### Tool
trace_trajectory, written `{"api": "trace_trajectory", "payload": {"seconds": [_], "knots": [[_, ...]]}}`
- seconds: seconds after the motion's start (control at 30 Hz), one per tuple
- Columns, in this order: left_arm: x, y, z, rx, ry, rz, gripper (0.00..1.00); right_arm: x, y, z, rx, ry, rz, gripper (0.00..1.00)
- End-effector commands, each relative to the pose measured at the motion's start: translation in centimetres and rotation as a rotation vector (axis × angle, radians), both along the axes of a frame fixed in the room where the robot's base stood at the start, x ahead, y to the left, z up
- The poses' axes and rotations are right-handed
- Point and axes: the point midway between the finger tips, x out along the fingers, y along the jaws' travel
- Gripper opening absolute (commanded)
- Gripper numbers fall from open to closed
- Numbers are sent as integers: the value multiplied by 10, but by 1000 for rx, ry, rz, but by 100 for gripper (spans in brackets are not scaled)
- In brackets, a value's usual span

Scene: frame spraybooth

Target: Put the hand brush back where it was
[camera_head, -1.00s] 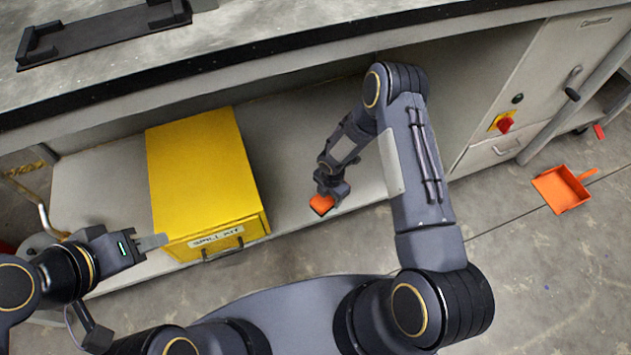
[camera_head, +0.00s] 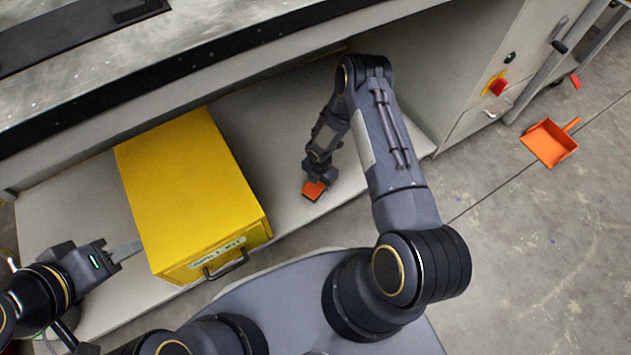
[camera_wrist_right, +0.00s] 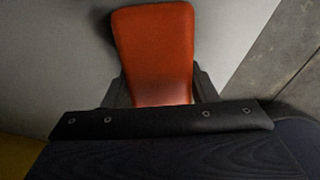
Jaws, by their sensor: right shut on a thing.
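The hand brush shows as an orange piece (camera_head: 314,190) at the tip of my right arm, over the low grey shelf to the right of the yellow box. My right gripper (camera_head: 317,181) is shut on it. In the right wrist view the orange piece (camera_wrist_right: 157,55) sits between the two dark fingers of my right gripper (camera_wrist_right: 163,92). I cannot tell whether it touches the shelf. Bristles are not visible. My left gripper (camera_head: 125,250) is at the left, beside the yellow box; its finger opening cannot be made out.
A yellow spill kit box (camera_head: 190,195) with a front handle stands on the low shelf (camera_head: 265,120) under the bench (camera_head: 190,50). An orange dustpan (camera_head: 550,142) lies on the floor at the right. A cabinet with a red switch (camera_head: 496,87) stands at the back right.

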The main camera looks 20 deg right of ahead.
Motion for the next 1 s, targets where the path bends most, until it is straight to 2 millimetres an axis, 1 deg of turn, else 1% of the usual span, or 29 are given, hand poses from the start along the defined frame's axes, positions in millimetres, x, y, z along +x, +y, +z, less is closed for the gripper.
{"api": "trace_trajectory", "payload": {"seconds": [0.13, 0.27, 0.3, 0.43, 0.67, 0.77, 0.87, 1.0], "knots": [[0, 0, 0, 0, 0, 0, 36, 0, 0, 1, -1, -1, 0, 28], [0, 0, -5, 0, 0, 0, 36, 0, 0, -4, 0, 0, 0, 28], [0, 0, -3, 0, 0, 0, 36, 0, 0, -2, 0, 0, 0, 58], [0, 0, -3, 0, 0, 0, 36, 0, 0, -2, 0, 0, 0, 74], [0, 0, -3, 0, 0, 0, 36, 0, 0, -1, 0, 0, -1, 74], [0, 0, 1, 0, 0, 0, 36, 0, 0, 2, 0, 0, -1, 74], [0, 0, 7, 0, 0, 0, 36, 1, 0, 13, 0, -1, -1, 74], [0, 0, 20, 0, 0, 0, 36, 2, 0, 42, 0, -4, -1, 74]]}}
